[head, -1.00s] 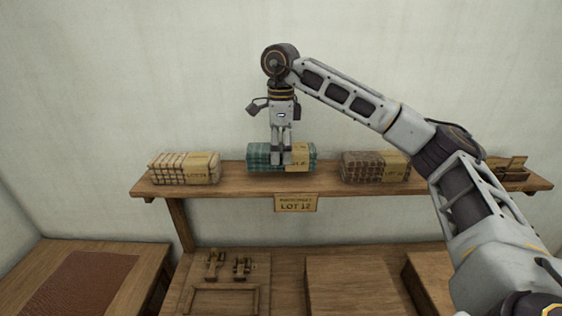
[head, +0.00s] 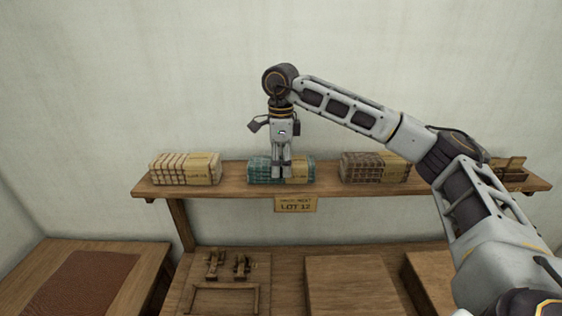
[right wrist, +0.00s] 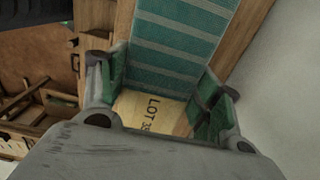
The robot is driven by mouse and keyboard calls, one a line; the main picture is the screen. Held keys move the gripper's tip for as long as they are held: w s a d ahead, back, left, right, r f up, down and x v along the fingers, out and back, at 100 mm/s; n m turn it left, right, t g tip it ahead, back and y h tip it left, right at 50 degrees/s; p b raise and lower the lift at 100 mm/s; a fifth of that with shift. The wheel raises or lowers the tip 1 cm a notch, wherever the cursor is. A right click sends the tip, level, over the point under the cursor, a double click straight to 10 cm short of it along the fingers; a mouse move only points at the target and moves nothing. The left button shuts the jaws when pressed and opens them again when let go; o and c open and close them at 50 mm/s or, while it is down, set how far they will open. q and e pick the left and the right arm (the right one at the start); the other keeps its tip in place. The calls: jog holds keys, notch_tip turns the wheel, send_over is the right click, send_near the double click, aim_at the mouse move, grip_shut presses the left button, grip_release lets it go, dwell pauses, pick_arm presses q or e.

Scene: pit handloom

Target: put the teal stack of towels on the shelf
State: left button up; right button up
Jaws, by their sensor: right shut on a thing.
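The teal stack of towels (head: 262,171) with a tan paper band is at the middle of the wooden shelf (head: 238,191), between two other stacks. It looks level, with its underside at or very close to the shelf top; I cannot tell for sure that it touches. My right gripper (head: 281,176) points straight down and is shut on the teal stack. In the right wrist view, the striped teal stack (right wrist: 172,55) lies between the two fingers, with its "LOT" band partly hidden by the gripper body. My left gripper is not in view.
A cream striped stack (head: 182,168) is to the left and a brown stack (head: 366,167) to the right, with gaps between. A "LOT 12" tag (head: 296,204) hangs on the shelf front. Wooden items (head: 508,168) sit at the right end. A bench with a frame (head: 224,299) is below.

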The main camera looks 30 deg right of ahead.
aim_at(281, 161)
jog(key=shift+f, duration=0.15)
jog(key=o, duration=1.1)
jog(key=shift+r, duration=0.2)
notch_tip(281, 161, up, 7)
jog(key=shift+r+b, duration=0.2)
jog(key=shift+b, duration=0.25)
jog(key=shift+r+p, duration=0.45)
jog(key=shift+r, duration=1.8)
